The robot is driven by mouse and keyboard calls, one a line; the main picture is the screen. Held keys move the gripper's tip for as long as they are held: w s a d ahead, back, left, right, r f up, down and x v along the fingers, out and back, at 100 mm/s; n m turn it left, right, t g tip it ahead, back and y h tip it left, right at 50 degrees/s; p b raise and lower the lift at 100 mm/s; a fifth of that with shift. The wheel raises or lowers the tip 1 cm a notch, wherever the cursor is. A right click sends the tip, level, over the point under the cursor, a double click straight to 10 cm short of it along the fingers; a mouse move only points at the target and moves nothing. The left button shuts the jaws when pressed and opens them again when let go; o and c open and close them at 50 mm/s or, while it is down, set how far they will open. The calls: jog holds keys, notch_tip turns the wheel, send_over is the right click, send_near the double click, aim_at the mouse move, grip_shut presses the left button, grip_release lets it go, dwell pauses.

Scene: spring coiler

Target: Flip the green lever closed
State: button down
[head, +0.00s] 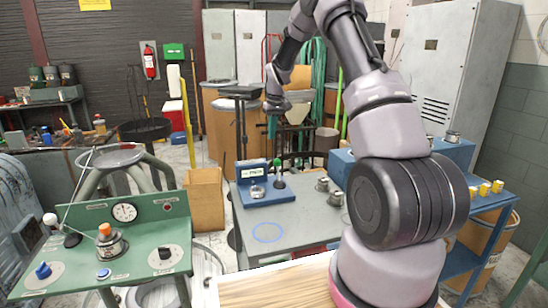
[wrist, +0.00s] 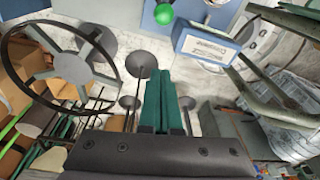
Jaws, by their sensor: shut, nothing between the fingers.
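The green lever (head: 277,163) has a green ball knob on a dark upright stem. It stands at the right side of a blue device (head: 266,195) with a small display, on the grey table. In the wrist view the green knob (wrist: 164,14) is at the top edge, ahead of my fingertips and apart from them. The device's blue display box (wrist: 207,45) is to its right. My gripper (wrist: 165,76) is shut and empty, its teal fingers side by side. In the head view my gripper (head: 272,124) hangs above and behind the device, partly hidden by the arm.
The grey table (head: 300,222) has a blue ring mark (head: 267,232) and several metal cups on its right. A green control panel (head: 120,240) with a gauge is at the left. A cardboard box (head: 205,198) stands between. The table's front is clear.

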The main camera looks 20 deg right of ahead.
dwell(0.3)
notch_tip(320, 180, down, 10)
jog(key=w, duration=0.1)
jog(key=shift+s+r, duration=0.25)
jog(key=shift+s, duration=0.65)
jog(key=shift+s+r, duration=0.25)
jog(key=shift+s, duration=0.6)
jog(key=shift+s+r+t, duration=0.2)
jog(key=shift+s+t, duration=0.1)
jog(key=shift+t, duration=0.1)
